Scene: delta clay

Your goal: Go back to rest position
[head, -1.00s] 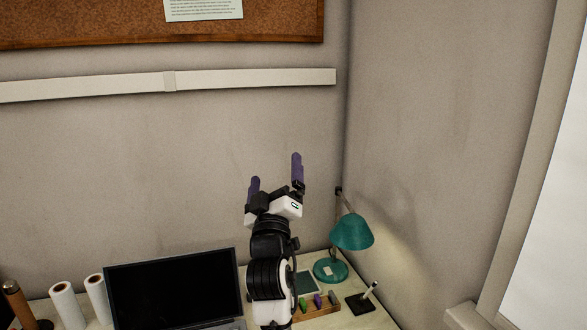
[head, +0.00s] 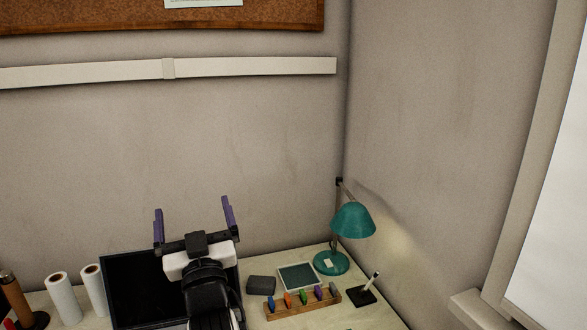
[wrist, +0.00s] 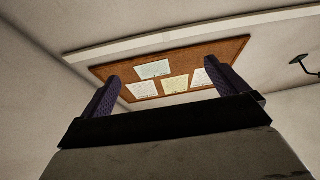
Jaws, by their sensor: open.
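My gripper (head: 194,220) is raised in front of the laptop in the head view, its two purple fingers pointing up and spread wide apart. It is open, with nothing between the fingers. In the wrist view my gripper (wrist: 163,90) also shows open and empty, with the corkboard and its papers seen beyond the fingers. My arm hides part of the dark laptop screen (head: 130,285).
A teal lamp (head: 352,220) stands at the desk's back right. A wooden holder with several coloured markers (head: 303,303), a teal-grey pad (head: 297,277), a dark block (head: 261,285) and a pen stand (head: 367,294) are on the right. White rolls (head: 62,298) stand left.

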